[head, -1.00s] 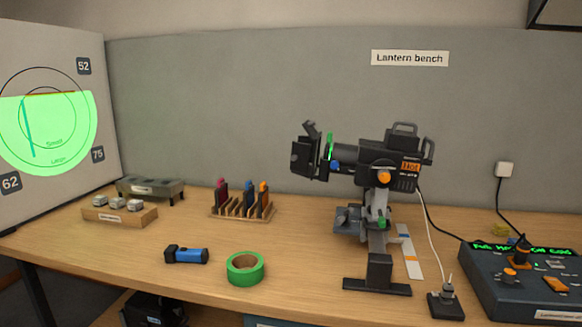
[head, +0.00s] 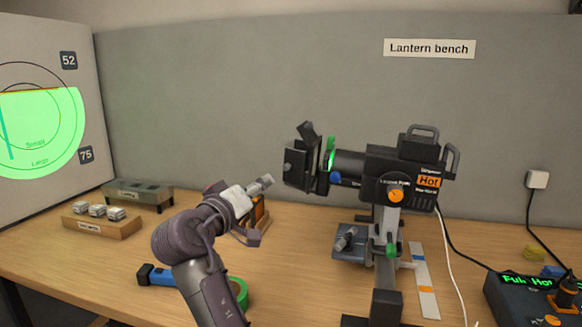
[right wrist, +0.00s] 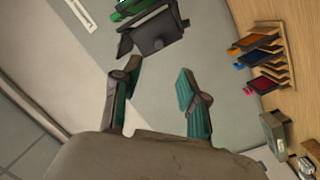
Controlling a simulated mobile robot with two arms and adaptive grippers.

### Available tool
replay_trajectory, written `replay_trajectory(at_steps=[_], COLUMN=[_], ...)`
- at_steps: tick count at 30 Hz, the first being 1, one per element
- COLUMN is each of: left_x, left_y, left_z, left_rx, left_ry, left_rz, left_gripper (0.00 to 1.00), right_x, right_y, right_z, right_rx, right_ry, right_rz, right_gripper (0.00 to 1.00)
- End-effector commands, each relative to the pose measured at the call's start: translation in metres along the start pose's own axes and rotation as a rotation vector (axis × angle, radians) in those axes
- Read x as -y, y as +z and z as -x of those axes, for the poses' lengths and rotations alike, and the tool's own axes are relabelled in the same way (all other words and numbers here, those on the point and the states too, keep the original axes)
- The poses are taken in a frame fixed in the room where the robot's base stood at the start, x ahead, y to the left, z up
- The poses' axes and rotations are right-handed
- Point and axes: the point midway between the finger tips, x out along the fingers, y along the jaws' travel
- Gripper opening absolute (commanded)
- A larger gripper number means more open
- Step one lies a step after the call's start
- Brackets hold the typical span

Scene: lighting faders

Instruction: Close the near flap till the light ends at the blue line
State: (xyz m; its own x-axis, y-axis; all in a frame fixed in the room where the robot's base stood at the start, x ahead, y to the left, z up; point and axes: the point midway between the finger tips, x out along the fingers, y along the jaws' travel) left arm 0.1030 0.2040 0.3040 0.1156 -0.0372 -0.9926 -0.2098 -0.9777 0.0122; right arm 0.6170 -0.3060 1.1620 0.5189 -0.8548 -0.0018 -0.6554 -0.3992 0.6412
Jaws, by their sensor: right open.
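The lantern (head: 400,172) stands on its mount with dark flaps at its front. The near flap (head: 298,166) appears as a dark plate on the side facing me; an upper flap (head: 308,131) sticks up. The right wrist view shows the dark flap assembly (right wrist: 157,28) beyond my fingertips. On the screen (head: 92,118), a green light patch (head: 55,125) has a flat top edge, with a bluish line (head: 8,130) near the picture's left edge. My right gripper (right wrist: 158,73) is open and empty, apart from the flaps and left of them in the head view. My left gripper is out of view.
A filter rack (head: 256,228) is partly hidden behind my right gripper. A blue torch (head: 155,275) and green tape (head: 240,290) lie by my right arm. A control desk (head: 510,298) and cables are at the right.

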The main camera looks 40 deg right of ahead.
Motion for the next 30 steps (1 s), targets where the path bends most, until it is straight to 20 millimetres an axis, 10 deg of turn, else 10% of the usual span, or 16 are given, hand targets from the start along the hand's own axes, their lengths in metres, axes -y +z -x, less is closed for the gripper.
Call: replay_trajectory(at_steps=[10,21,30], left_x=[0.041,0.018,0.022], left_y=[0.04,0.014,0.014], left_z=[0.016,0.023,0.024], left_rx=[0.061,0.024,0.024], left_ry=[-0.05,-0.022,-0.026], left_rz=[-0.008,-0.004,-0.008], left_gripper=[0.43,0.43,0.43], right_x=[-0.002,0.0,0.001], right_y=[0.0,0.001,0.002], right_z=[-0.064,-0.125,-0.135], right_rx=[0.004,0.002,0.002], right_ry=[0.003,0.0,-0.002], right_rz=[0.004,0.003,0.0], right_gripper=[0.43,0.43,0.43])
